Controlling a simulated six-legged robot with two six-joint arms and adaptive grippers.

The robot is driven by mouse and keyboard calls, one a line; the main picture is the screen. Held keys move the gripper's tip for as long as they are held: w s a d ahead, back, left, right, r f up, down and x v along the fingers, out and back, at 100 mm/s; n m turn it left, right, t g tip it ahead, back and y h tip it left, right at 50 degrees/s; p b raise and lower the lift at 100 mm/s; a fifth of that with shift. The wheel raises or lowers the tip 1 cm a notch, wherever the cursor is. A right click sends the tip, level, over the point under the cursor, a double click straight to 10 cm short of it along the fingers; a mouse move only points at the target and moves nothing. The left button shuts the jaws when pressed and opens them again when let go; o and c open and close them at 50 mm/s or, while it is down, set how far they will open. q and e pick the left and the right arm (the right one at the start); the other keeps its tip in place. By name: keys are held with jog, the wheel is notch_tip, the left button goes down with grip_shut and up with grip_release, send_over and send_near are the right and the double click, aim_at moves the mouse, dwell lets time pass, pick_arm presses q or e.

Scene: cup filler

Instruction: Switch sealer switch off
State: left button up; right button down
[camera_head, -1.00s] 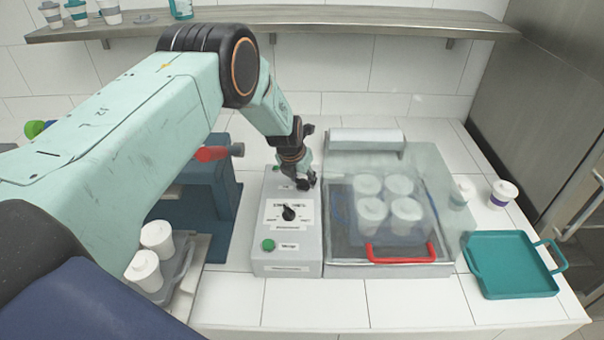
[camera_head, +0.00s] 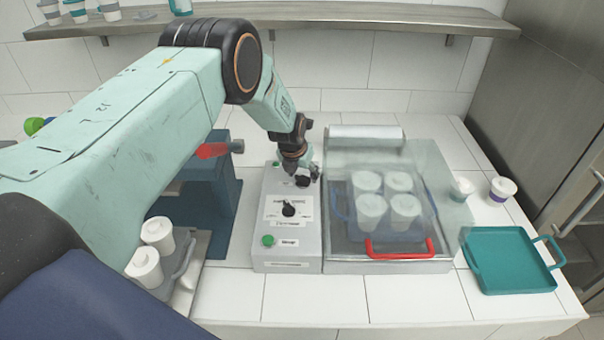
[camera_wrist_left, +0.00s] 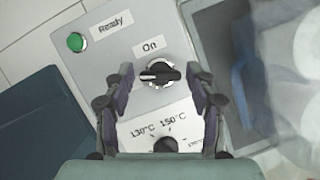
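The sealer switch (camera_wrist_left: 160,73) is a black rotary knob on the grey control box (camera_head: 266,228), below an "On" label (camera_wrist_left: 151,47) in the left wrist view. Its handle lies roughly sideways, with a pale mark on its left part. My left gripper (camera_head: 302,176) is over the back part of the box. In the wrist view its two fingers stand apart, one on each side of the knob, with gaps visible between them and it. The gripper is open and holds nothing. My right gripper is not in view.
A temperature dial (camera_head: 289,209) and a green button (camera_head: 268,240) are nearer the front of the box. The sealer's clear lid with red handle (camera_head: 400,254) covers several white cups (camera_head: 372,211) to the right. A teal tray (camera_head: 506,277) lies farther right.

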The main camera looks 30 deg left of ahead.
pick_arm(q)
jog(key=shift+o, duration=0.7)
jog(key=shift+s, duration=0.1)
jog(key=shift+f, duration=0.15)
jog(key=shift+m, duration=0.4)
